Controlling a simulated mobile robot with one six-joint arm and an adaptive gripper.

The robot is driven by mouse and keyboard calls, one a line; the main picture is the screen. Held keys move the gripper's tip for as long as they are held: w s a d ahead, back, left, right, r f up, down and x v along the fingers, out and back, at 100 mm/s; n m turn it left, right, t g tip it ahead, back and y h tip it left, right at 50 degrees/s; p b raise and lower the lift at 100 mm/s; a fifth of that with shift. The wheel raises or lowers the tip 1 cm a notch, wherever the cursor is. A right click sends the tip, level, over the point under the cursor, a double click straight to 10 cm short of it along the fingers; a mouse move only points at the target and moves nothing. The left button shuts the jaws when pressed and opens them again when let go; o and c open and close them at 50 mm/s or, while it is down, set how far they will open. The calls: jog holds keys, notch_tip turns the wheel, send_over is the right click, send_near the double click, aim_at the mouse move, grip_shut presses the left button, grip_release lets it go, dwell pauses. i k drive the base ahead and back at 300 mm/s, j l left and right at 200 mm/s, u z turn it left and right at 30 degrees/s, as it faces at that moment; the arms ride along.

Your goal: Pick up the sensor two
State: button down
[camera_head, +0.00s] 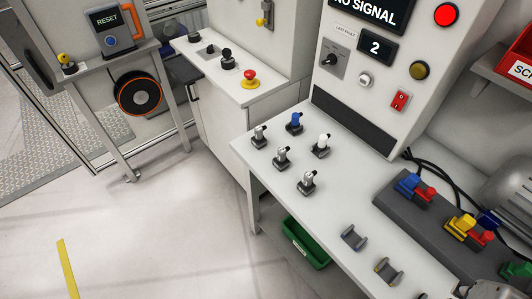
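Several small upright devices with dark square bases stand on the left part of the white bench (345,205). They look like sensors or switches: one with a blue top (294,122), one with a white top (320,146), and metallic ones at the left (259,136), the middle (281,157) and the front (307,182). No readable label marks any of them as sensor two, so I cannot tell which it is.
A control panel (385,75) reading "NO SIGNAL" and "2" rises behind the bench. Two empty grey clips (354,237) (388,271) lie toward the front. A dark block with coloured connectors (430,205) and a grey motor (508,200) are right. A green bin (306,243) sits below.

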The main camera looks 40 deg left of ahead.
aim_at(281, 158)
jog(key=u, duration=1.5)
